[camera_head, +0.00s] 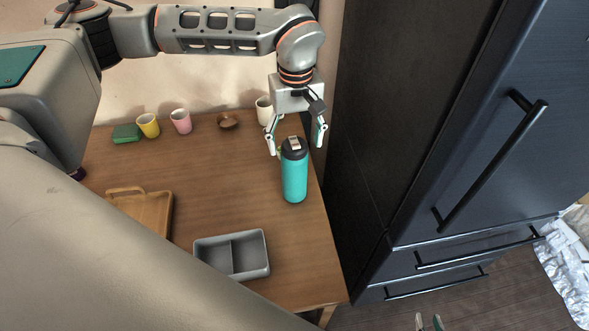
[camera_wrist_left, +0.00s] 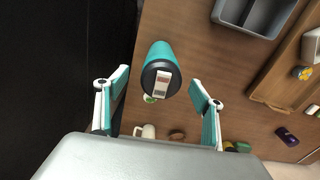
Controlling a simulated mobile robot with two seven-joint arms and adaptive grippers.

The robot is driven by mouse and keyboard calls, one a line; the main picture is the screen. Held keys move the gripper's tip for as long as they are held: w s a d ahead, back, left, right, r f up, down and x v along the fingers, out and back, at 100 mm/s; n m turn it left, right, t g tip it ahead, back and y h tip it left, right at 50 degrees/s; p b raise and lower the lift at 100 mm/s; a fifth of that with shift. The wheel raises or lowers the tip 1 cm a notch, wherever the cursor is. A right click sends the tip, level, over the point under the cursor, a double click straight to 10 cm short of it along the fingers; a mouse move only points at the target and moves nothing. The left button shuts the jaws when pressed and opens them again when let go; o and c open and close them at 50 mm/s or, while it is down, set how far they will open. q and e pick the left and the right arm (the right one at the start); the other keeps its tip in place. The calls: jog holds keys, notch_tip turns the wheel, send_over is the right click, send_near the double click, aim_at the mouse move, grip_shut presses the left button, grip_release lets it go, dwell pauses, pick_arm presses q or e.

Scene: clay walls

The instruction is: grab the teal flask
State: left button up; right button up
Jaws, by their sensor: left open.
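The teal flask (camera_head: 295,180) with a black lid stands upright on the wooden table, near its right edge. My left gripper (camera_head: 296,146) is open above it, pointing down, with its fingers on either side of the lid in the head view. In the left wrist view the flask (camera_wrist_left: 159,52) shows between the two spread fingers of my left gripper (camera_wrist_left: 158,88), apart from both. My right gripper (camera_head: 429,322) shows only its fingertips at the bottom edge of the head view, with a gap between them.
A grey divided tray (camera_head: 231,276) and a wooden tray (camera_head: 160,215) stand on the table. A white mug (camera_head: 263,110), brown bowl (camera_head: 228,121), pink cup (camera_head: 181,121), yellow cup (camera_head: 148,125) and green block (camera_head: 126,133) line the back. A dark fridge (camera_head: 400,130) stands close on the right.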

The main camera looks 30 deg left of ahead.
aim_at(294, 172)
pick_arm(q)
jog(key=shift+a+f, duration=0.15)
jog(key=shift+f, duration=2.6)
grip_shut()
jog(key=shift+r, duration=0.1)
